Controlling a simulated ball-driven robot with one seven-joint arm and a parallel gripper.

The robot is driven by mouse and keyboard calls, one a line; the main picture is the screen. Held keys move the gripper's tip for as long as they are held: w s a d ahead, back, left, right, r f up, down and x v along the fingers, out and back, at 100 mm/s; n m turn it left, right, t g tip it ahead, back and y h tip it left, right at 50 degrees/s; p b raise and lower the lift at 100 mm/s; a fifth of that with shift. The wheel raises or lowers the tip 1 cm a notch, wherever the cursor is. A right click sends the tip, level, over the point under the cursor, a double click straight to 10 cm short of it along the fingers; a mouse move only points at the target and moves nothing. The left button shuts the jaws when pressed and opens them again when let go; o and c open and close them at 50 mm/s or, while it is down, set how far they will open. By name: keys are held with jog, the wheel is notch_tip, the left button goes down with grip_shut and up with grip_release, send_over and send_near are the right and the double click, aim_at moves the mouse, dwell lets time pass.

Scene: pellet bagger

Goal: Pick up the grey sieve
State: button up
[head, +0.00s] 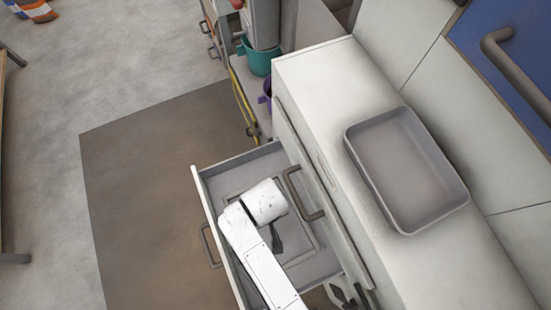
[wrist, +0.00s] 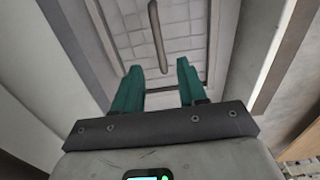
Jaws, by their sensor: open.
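The grey sieve (head: 297,238) appears to be the flat rectangular frame lying in the open drawer (head: 262,160); my arm covers part of it in the head view. In the wrist view the sieve (wrist: 190,45) shows as a pale grey surface with a grid pattern. A narrow grey bar (wrist: 157,36) crosses in front of that grid; I cannot tell whether it belongs to the sieve. My gripper (wrist: 160,75) is open, its two teal fingers apart and pointing at the grid, with nothing held. The distance from fingertips to sieve is unclear.
A grey tray (head: 405,170) sits on the white cabinet top to the right. A brown handle (head: 303,195) juts over the drawer from the cabinet front. Teal (head: 258,62) and purple containers stand behind. The brown mat (head: 140,190) left of the drawer is clear.

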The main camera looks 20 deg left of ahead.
jog(key=f, duration=0.5)
jog(key=shift+w+f+b, duration=0.1)
jog(key=shift+w+b, duration=0.1)
jog(key=shift+b, duration=0.1)
jog(key=shift+s+f, duration=0.15)
jog(key=shift+f, duration=2.5)
grip_shut()
